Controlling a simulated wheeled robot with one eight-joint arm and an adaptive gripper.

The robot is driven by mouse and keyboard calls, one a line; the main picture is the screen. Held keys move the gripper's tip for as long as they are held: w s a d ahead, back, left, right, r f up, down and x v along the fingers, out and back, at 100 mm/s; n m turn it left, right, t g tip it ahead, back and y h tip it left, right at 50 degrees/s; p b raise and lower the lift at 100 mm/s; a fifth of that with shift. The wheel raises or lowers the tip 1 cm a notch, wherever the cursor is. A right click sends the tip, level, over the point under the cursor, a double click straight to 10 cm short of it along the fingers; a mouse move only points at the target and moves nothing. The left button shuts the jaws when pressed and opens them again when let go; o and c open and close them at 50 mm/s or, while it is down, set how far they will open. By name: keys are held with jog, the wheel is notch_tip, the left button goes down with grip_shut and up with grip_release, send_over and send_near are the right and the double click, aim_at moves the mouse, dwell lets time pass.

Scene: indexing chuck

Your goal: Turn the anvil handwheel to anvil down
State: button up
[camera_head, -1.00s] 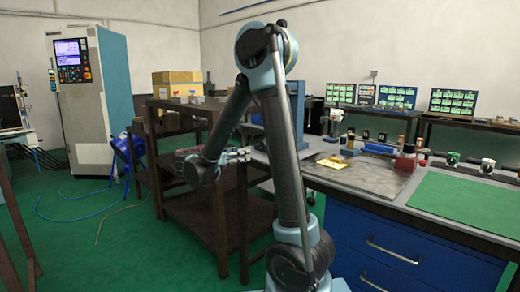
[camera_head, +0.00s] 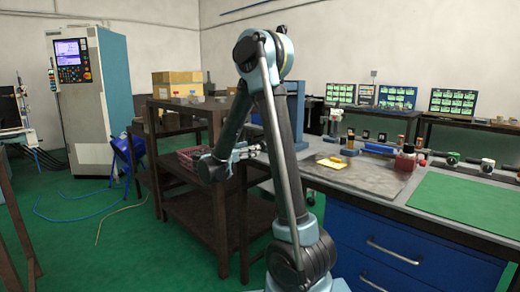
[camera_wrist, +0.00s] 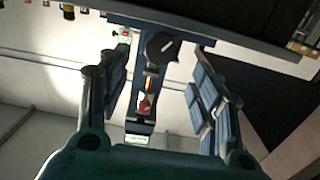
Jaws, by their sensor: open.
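A dark round knob with a white pointer mark (camera_wrist: 160,46) shows in the wrist view on a blue-grey upright body; it may be the anvil handwheel, but I cannot be sure. Below it in that view are a reddish part and a small green-white display (camera_wrist: 137,139). My gripper (camera_wrist: 164,62) is open, one finger on each side of the knob's line, with nothing between them that I can tell is touched. In the head view my gripper (camera_head: 258,149) is left of the blue upright machine (camera_head: 296,112), which my arm partly hides. No handwheel can be made out there.
The workbench (camera_head: 385,212) holds a grey plate with a yellow sheet (camera_head: 331,164), small gauges and a green mat (camera_head: 465,205). A dark shelf rack (camera_head: 190,110) with a reddish basket stands left of my arm. Monitors stand behind.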

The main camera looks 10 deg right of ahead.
jog(key=x, duration=0.7)
jog(key=shift+w+d, duration=0.25)
jog(key=shift+d, duration=0.05)
jog(key=c, duration=1.1)
